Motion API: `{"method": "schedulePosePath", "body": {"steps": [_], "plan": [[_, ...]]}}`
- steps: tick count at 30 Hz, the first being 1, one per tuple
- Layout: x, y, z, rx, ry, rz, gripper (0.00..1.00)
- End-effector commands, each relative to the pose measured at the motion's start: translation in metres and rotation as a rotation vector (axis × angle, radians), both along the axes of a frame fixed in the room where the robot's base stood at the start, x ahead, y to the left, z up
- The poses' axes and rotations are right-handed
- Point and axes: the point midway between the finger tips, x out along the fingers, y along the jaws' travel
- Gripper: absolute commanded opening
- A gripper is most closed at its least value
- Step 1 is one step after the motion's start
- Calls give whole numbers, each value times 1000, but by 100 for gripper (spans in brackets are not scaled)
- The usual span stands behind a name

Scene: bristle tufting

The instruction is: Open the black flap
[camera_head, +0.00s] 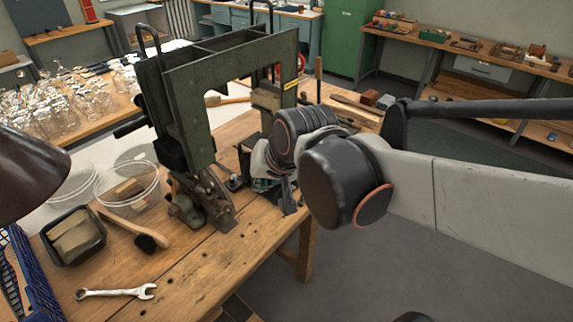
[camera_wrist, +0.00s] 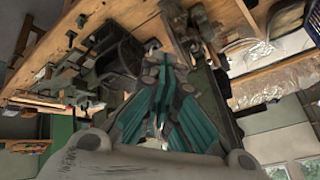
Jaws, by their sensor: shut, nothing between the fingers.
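A dark green machine frame (camera_head: 185,108) stands upright on the wooden workbench (camera_head: 205,275). Dark metal parts (camera_head: 205,200) sit at its foot. I cannot pick out the black flap with certainty. A dark curved part (camera_wrist: 118,60) shows just left of my fingers in the wrist view, but I cannot tell whether it is the flap. My gripper (camera_wrist: 163,68) is shut and empty, its teal-padded fingers pointing towards the machine. In the head view my gripper is at the machine's right side, largely hidden by my arm. Contact with the machine is not clear.
A wrench (camera_head: 117,292), a wooden-handled brush (camera_head: 135,228), a black tray (camera_head: 72,238) and a clear tub (camera_head: 128,185) lie left of the machine. A dark lamp shade (camera_head: 35,175) is at the left edge. Open floor (camera_head: 400,262) lies right of the bench.

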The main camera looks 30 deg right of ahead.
Motion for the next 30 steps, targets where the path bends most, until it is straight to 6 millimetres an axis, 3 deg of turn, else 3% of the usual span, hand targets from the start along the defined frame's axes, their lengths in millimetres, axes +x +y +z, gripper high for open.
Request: {"method": "schedulePosePath", "body": {"steps": [8,11,21,30], "plan": [[66,-12,-29,255,27,-298,0],[84,-27,-48,384,44,-442,0],[118,-115,-122,1014,124,-1057,0],[118,-196,-175,1562,199,-1468,0]]}}
